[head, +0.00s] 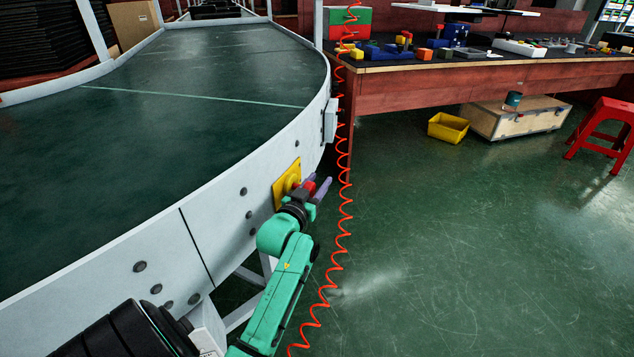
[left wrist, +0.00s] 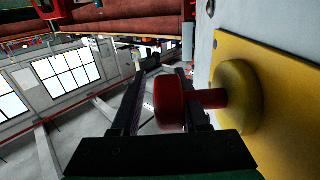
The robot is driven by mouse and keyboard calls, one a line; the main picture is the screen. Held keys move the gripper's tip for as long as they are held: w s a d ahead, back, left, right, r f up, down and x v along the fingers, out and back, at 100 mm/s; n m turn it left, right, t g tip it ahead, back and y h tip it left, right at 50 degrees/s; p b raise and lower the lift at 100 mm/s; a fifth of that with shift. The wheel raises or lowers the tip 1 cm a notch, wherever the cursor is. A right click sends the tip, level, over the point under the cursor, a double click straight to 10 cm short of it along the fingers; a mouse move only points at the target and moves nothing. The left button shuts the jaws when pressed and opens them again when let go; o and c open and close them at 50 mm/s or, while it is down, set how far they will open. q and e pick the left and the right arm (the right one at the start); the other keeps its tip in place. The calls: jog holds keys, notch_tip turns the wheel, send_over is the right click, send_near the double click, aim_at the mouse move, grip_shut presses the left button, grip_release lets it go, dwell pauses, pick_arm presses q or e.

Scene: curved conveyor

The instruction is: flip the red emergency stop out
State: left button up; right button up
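The red emergency stop (left wrist: 170,102) is a round red head on a short red stem. It sticks out of a yellow round base on a yellow plate (head: 285,186), which is fixed to the conveyor's white side wall. In the left wrist view the yellow base (left wrist: 242,98) is at the right. My left gripper (head: 317,188) is at the button, its fingers apart. The head shows between the two fingers (left wrist: 162,98), with one finger partly hidden behind the head and stem. I cannot tell whether they touch. My right gripper is not in view.
The curved conveyor (head: 180,100) fills the left. A coiled red cable (head: 346,210) hangs just right of my left gripper. A workbench (head: 440,80) with coloured parts stands behind, with a yellow bin (head: 447,128), wooden crate and red stool (head: 604,130). The floor at right is clear.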

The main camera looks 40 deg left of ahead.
pick_arm(q)
jog(key=shift+r, duration=0.1)
jog(key=p+v, duration=0.2)
jog(key=v, duration=1.2)
jog(key=shift+s+p, duration=0.25)
jog(key=shift+p, duration=0.1)
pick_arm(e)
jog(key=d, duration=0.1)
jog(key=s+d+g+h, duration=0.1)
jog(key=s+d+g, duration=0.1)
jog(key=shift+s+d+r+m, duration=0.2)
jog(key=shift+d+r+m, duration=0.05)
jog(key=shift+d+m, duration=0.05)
